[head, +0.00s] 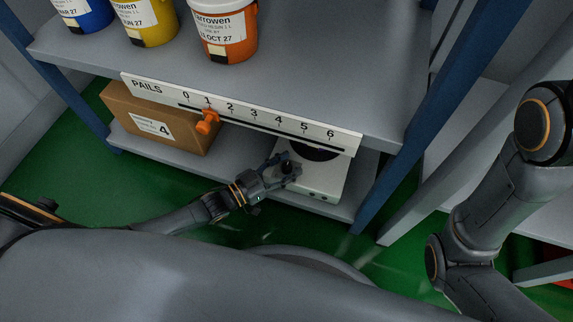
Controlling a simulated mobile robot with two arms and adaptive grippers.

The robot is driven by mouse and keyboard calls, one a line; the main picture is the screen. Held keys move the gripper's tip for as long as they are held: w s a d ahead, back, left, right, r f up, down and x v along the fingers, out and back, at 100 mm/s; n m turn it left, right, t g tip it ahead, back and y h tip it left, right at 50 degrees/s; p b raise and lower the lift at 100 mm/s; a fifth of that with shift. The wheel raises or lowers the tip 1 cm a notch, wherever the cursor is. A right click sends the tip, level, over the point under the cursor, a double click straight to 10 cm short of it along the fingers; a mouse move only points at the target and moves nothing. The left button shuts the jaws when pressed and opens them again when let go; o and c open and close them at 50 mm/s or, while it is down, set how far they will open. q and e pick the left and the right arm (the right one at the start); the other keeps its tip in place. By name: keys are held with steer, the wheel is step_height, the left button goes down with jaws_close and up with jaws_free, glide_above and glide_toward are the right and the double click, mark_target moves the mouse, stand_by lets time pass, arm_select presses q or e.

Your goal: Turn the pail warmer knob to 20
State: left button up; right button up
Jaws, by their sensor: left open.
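The pail warmer (325,178) is a white box with a dark round plate on top. It stands on the lower shelf, partly under the label strip. My left gripper (288,166) is at the left front of the warmer, over its front edge. It is open, and nothing shows held between its fingers. I cannot make out the knob or its scale; the gripper covers that part of the warmer. I cannot tell whether the fingers touch it. Small dark marks show on the warmer's front, right of the gripper. My right gripper is out of view.
The upper shelf (320,90) holds blue, yellow and orange pails (228,48) above. A PAILS strip (255,122) numbered 0 to 6 with an orange slider (207,122) overhangs the warmer. A cardboard box (150,122) stands left of it. A blue post (385,180) is on the right.

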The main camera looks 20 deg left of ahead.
arm_select(q)
steer(key=v, duration=1.2)
